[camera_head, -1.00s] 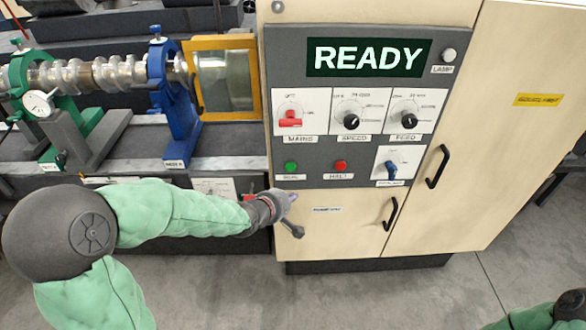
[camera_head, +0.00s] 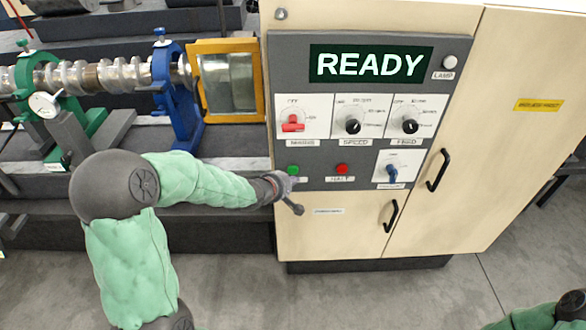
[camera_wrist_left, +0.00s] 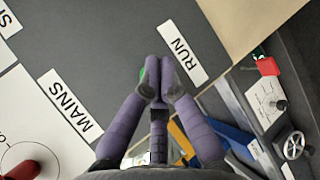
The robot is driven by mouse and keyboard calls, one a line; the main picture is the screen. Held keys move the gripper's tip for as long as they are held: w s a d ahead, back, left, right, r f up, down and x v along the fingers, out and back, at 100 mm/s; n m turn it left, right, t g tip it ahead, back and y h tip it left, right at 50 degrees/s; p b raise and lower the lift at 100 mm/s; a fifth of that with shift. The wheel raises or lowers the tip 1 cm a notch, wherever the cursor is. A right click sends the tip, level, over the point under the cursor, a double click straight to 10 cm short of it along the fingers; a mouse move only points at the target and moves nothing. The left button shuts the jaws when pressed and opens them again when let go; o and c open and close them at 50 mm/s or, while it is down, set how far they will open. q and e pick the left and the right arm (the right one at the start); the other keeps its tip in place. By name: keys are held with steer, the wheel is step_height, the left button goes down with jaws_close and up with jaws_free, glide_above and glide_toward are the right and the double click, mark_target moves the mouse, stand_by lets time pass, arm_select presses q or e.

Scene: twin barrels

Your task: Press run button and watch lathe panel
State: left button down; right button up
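The lathe panel (camera_head: 320,180) is a dark grey plate on a cream cabinet, and its screen (camera_head: 371,64) reads READY. The green run button (camera_head: 293,170) is at the panel's lower left. In the left wrist view a green sliver of the run button (camera_wrist_left: 142,75) shows beside the RUN label (camera_wrist_left: 183,53); fingers hide the rest. My left gripper (camera_head: 291,180) is just below the button in the head view. Its purple fingertips (camera_wrist_left: 159,88) are together and empty, over or very near the button; contact cannot be told. My right gripper is out of view.
The red halt button (camera_head: 342,169) is to the right of run. Above are the red mains switch (camera_head: 293,124) and black speed knob (camera_head: 353,126). A white lamp (camera_head: 450,62) is at the top right. The lathe's yellow-framed guard (camera_head: 262,80) stands left of the panel.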

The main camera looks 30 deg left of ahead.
arm_select(q)
steer(key=shift+w+a, duration=0.3)
steer(key=shift+w, duration=0.15)
stand_by(1.2)
steer(key=shift+w+a+p, duration=0.2)
steer(key=shift+w+p, duration=0.15)
steer(key=shift+p, duration=0.35)
